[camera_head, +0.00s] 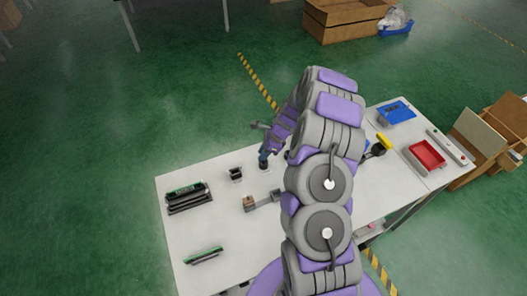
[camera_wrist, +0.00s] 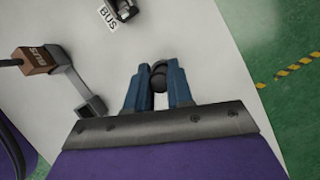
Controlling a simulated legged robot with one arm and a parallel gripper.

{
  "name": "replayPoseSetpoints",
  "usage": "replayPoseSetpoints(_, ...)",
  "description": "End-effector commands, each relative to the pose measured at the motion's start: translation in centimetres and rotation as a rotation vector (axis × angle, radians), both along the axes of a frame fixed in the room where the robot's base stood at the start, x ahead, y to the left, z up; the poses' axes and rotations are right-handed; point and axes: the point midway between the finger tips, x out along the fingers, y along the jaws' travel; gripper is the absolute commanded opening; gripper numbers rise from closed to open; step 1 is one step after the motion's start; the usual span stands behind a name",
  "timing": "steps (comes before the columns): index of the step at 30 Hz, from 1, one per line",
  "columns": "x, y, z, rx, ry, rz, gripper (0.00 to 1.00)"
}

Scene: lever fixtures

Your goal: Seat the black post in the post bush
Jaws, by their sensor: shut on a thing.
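The black post (camera_wrist: 158,74) is between the two blue fingers of my gripper (camera_wrist: 159,84) in the wrist view, with its round dark end showing. The gripper is shut on it. In the head view my gripper (camera_head: 263,156) points down above the white table, and the dark post (camera_head: 264,165) shows just below its fingertips. The post bush (camera_wrist: 124,9) is a black fixture with a white "BUS" label at the top of the wrist view. In the head view the bush (camera_head: 235,173) stands left of my gripper, apart from the post.
A brown block (camera_wrist: 35,61) with a grey lever bar (camera_wrist: 72,85) lies on the table left of my gripper. A black rack (camera_head: 188,199) and a green-topped piece (camera_head: 203,255) are further left. A red tray (camera_head: 426,156) and blue tray (camera_head: 395,111) are at right.

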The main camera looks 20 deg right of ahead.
Motion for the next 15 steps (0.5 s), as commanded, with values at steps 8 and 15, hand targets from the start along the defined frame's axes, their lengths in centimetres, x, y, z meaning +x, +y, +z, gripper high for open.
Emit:
replayPoseSetpoints(8,-0.01,0.01,-0.64,0.0,0.0,-0.001,0.0)
replayPoseSetpoints(15,0.0,0.0,-0.77,0.0,0.0,-0.001,0.36)
